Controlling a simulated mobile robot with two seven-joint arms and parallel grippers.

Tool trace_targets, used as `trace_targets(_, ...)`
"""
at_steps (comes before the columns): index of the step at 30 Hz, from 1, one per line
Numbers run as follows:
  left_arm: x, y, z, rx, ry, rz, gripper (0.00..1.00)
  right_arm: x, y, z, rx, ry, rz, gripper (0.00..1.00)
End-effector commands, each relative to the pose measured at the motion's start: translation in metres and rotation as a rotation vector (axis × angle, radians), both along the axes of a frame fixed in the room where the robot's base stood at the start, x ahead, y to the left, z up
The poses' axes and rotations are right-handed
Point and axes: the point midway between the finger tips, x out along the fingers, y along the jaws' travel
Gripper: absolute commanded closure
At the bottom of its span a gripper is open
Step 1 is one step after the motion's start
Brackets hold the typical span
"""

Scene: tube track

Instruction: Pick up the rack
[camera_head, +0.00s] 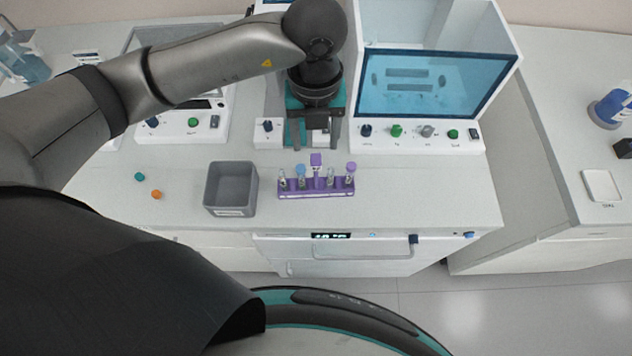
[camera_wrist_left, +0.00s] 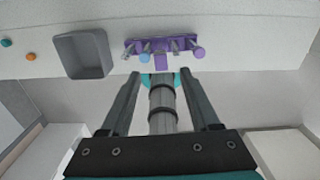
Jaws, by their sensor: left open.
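A purple rack (camera_head: 316,190) with several capped tubes stands upright on the front part of the counter. Its caps are purple and blue, and a purple block rises at its middle. It also shows at the top of the left wrist view (camera_wrist_left: 170,44). My left gripper (camera_head: 316,142) is open and empty, pointing down behind the rack and above the counter. In the left wrist view its two fingers (camera_wrist_left: 164,80) are spread, with the rack beyond their tips. My right gripper is not in view.
A grey open bin (camera_head: 230,188) stands just left of the rack. A teal cap (camera_head: 139,177) and an orange cap (camera_head: 155,194) lie further left. A machine with a blue window (camera_head: 425,85) stands behind right. The counter right of the rack is clear.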

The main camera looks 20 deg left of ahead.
Motion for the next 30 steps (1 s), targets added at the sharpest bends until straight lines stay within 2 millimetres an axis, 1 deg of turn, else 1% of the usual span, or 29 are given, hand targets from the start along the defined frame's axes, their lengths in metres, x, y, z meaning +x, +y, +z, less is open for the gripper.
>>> trace_targets(1,0.000,0.000,-0.005,-0.001,0.002,0.000,0.38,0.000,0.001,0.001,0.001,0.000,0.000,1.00)
trace_targets(7,-0.001,-0.001,-0.018,-0.001,0.003,-0.002,0.38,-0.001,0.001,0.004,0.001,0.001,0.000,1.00)
trace_targets(12,-0.002,-0.001,-0.044,0.000,0.005,-0.002,0.38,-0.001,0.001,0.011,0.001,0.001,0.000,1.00)
trace_targets(15,-0.001,-0.001,-0.056,-0.001,0.002,-0.001,0.38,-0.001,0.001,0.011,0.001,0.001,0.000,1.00)
trace_targets(18,-0.001,-0.001,-0.062,0.000,0.001,-0.002,0.38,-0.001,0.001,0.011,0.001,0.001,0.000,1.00)
trace_targets(24,-0.001,-0.001,-0.063,-0.001,0.000,-0.003,0.38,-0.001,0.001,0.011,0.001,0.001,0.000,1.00)
trace_targets(26,-0.001,-0.001,-0.063,-0.002,-0.001,-0.003,0.43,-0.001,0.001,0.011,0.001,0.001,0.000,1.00)
trace_targets(30,-0.001,-0.001,-0.063,-0.002,-0.001,-0.002,0.59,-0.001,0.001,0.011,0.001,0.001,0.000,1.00)
